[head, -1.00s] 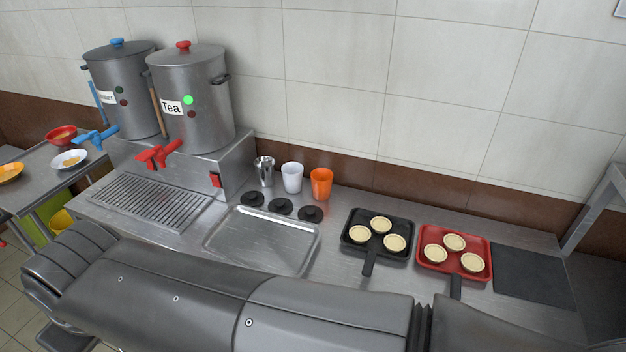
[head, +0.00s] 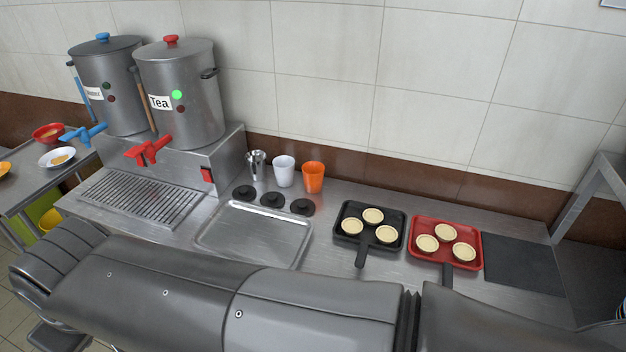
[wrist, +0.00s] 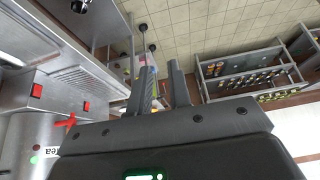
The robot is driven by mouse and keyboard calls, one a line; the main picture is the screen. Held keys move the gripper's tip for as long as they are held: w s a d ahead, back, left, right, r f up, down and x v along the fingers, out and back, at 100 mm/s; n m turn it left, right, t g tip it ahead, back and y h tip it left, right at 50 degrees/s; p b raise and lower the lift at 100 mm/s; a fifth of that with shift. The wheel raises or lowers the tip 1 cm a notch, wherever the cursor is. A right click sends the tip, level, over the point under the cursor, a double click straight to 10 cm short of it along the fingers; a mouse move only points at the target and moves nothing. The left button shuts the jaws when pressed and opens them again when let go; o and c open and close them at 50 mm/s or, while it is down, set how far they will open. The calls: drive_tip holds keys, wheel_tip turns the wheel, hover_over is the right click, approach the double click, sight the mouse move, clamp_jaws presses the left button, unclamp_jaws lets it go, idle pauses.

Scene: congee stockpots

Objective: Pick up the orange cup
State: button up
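The orange cup (head: 313,177) stands upright on the steel counter by the wall in the head view. It is to the right of a white cup (head: 284,171) and a metal cup (head: 256,165). In the head view my arm lies across the front, and my gripper is not visible there. In the wrist view my gripper (wrist: 162,76) shows two fingers apart with nothing held between them. It is away from the orange cup, which is not seen in the wrist view.
Three black lids (head: 272,199) and a steel tray (head: 253,234) lie before the cups. A black pan (head: 398,244) and a red pan (head: 472,265) hold tarts to the right. Two stockpots (head: 183,95) with taps stand left. A shelf rack (wrist: 250,72) shows in the wrist view.

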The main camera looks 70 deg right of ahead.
drive_tip(key=o, duration=1.2)
drive_tip(key=shift+c, duration=0.2)
drive_tip(key=w+d+r+m+h, duration=0.1)
drive_tip(key=w+d+m, duration=0.2)
drive_tip(key=w+d, duration=0.7)
drive_tip(key=d+f+m+h, duration=0.15)
drive_tip(key=d+m, duration=0.25)
drive_tip(key=d, duration=1.6)
drive_tip(key=m+g+h, duration=0.3)
drive_tip(key=m+h, duration=0.1)
drive_tip(key=m, duration=0.2)
approach(313, 171)
drive_tip(key=shift+a+x, duration=0.15)
drive_tip(key=shift+x, duration=1.75)
drive_tip(key=shift+a+x, duration=0.1)
drive_tip(key=shift+x, duration=1.8)
